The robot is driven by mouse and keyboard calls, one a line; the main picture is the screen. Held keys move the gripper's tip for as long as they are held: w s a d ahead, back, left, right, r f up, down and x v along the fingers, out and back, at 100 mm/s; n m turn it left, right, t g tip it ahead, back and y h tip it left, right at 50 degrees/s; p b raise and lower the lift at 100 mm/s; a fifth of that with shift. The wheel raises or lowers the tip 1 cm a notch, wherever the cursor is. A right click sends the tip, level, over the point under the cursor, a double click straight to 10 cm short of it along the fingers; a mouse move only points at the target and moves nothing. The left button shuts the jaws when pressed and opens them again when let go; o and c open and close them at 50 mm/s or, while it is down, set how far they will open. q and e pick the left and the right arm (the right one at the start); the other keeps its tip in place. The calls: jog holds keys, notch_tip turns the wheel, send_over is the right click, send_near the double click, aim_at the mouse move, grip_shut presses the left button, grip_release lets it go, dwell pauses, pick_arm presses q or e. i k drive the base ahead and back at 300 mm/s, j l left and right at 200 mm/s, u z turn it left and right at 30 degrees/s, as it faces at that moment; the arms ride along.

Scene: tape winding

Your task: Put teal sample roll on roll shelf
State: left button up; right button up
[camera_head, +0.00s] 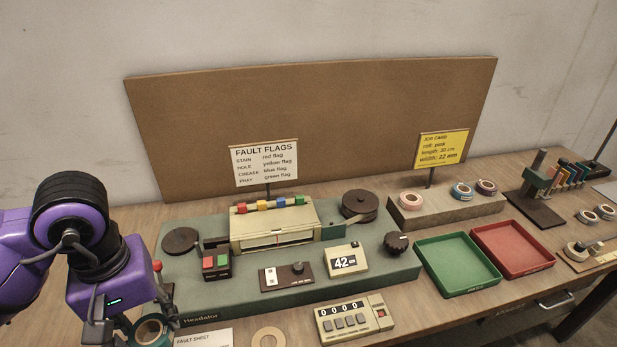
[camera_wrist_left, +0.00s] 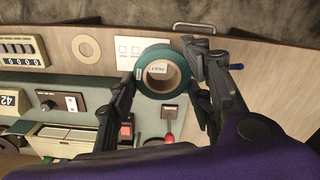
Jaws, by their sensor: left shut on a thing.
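The teal sample roll (camera_head: 166,338) is at the bottom left of the head view, at the front of the bench. My left gripper (camera_head: 146,322) has its fingers on either side of it. In the left wrist view the teal roll (camera_wrist_left: 160,51) sits between the two dark fingers of the left gripper (camera_wrist_left: 162,70), with a printed label showing in its core. The grey-brown roll shelf (camera_head: 447,218) is at the back right of the bench and carries a pink, a blue and a purple roll in a row. My right gripper is not in view.
The green machine base (camera_head: 300,302) lies between roll and shelf, with knobs, reels and a display on it. A counter (camera_head: 354,318) stands in front. Green (camera_head: 457,264) and red (camera_head: 513,256) trays lie before the shelf. A job card sign (camera_head: 441,149) stands behind it.

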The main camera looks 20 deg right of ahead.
aim_at(437, 199)
jog(key=z, duration=0.9)
jog(key=i+l+z, duration=0.25)
jog(key=z, duration=0.15)
jog(key=i+l+z, duration=0.25)
jog(key=z, duration=0.15)
jog(key=i+l, duration=0.15)
jog(key=i, duration=0.2)
jog(key=i+l, duration=0.2)
jog(key=i, duration=0.15)
